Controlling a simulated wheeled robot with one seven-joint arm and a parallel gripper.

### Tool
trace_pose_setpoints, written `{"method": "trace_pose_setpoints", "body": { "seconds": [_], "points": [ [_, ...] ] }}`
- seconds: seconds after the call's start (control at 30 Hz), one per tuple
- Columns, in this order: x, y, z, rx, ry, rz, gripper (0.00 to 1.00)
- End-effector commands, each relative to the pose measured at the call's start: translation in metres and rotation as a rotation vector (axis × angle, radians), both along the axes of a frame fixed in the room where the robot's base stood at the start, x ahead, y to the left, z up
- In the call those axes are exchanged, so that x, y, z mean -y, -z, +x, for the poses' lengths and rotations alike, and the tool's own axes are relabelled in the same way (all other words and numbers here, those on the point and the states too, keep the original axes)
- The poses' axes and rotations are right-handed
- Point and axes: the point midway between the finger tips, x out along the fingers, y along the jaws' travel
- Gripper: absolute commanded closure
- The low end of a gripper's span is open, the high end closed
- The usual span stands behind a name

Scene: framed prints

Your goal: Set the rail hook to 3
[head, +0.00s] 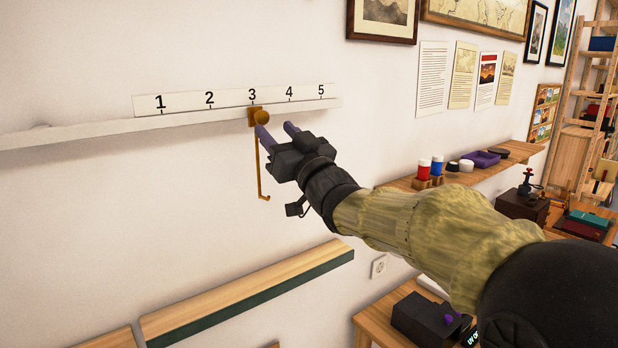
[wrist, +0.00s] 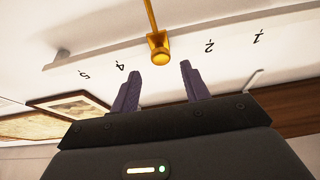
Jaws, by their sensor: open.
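The white wall rail (head: 190,119) carries a scale strip (head: 185,104) numbered 1 to 5. The brass rail hook (head: 262,117) sits on the rail under the 3, and its thin rod hangs down to a bent end. My gripper (head: 276,131) is open just to the right of and below the hook's knob in the head view. In the wrist view the hook's knob (wrist: 159,55) shows beyond and between my two purple fingers (wrist: 160,78), apart from both. There the knob hides the 3, with 4 and 2 on either side of it.
A wooden ledge with a green front edge (head: 250,297) is on the wall below. A wooden shelf (head: 470,170) with small containers is to the right. Framed prints (head: 382,18) hang above. The wall left of the hook is clear.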

Motion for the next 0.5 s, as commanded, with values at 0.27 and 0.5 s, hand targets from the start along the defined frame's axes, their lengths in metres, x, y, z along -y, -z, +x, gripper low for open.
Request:
{"method": "trace_pose_setpoints", "body": {
  "seconds": [0.27,0.5],
  "points": [
    [0.03,0.024,-0.044,0.004,0.002,-0.002,0.54],
    [0.051,0.039,-0.074,0.002,0.002,-0.001,0.54]
  ]
}}
